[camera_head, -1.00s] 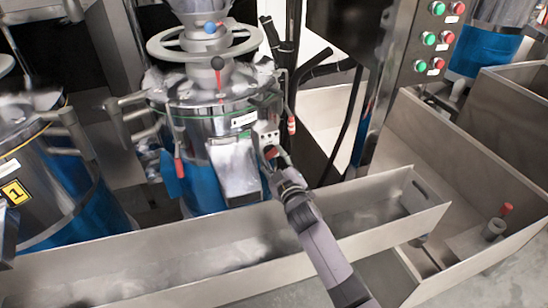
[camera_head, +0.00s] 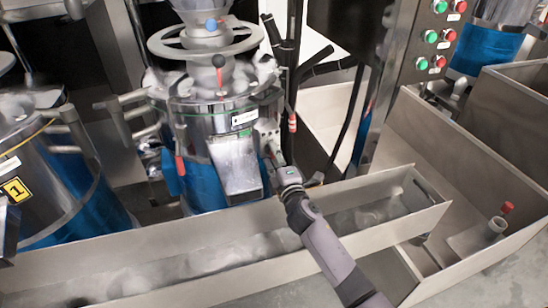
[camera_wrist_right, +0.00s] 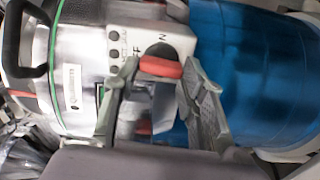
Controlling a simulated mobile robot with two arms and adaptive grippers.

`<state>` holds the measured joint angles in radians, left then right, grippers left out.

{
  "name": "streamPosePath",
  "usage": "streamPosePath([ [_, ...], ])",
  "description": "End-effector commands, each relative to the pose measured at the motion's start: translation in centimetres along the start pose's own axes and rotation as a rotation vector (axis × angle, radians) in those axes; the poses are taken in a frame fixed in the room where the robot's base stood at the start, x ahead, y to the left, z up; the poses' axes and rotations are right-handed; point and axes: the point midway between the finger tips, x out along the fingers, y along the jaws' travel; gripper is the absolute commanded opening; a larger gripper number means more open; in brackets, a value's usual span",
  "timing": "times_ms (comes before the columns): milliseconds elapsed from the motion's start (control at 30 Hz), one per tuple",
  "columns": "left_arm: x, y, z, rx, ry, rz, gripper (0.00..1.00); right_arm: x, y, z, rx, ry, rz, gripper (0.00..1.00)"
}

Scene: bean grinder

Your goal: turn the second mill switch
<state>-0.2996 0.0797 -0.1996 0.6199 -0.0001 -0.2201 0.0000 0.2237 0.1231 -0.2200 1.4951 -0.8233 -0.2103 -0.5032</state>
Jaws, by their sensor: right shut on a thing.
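The second mill (camera_head: 215,110) stands in the middle of the head view, with a steel upper body and a blue lower part. Its switch box sits on its right side. In the right wrist view, the box carries a red switch handle (camera_wrist_right: 160,67) on a dark round base, with partly readable ON and OFF lettering. My right gripper (camera_head: 270,148) reaches the box. In the right wrist view, its fingers (camera_wrist_right: 153,80) lie on both sides of the handle and are shut on it. A grey and black part at the left edge appears to be my left gripper (camera_head: 8,232); its fingers are unclear.
A long steel trough (camera_head: 150,255) runs below the mill, under my right arm. A mill marked 1 (camera_head: 50,190) stands at left. A panel with green and red buttons (camera_head: 425,45) and steel bins (camera_head: 440,150) are at right.

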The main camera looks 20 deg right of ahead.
Motion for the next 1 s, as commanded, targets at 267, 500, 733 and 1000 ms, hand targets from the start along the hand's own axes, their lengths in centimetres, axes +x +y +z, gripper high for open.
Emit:
streamPosePath([
  [267, 0.02, 0.01, -0.02, 0.000, 0.000, 0.000, 0.40, 0.00, -0.08, -0.03, -0.088, 0.000, -0.001, 0.10],
  [500, 0.03, 0.02, -0.02, 0.000, 0.000, 0.000, 0.40, -0.01, -0.10, -0.05, -0.105, 0.001, -0.001, 0.10],
  [733, 0.03, 0.03, -0.02, 0.001, 0.000, 0.000, 0.40, -0.02, -0.12, -0.04, -0.106, 0.001, -0.001, 0.10],
  [1000, 0.02, 0.03, -0.01, 0.001, 0.000, 0.000, 0.40, -0.01, -0.10, -0.02, -0.104, 0.000, -0.001, 0.53],
])
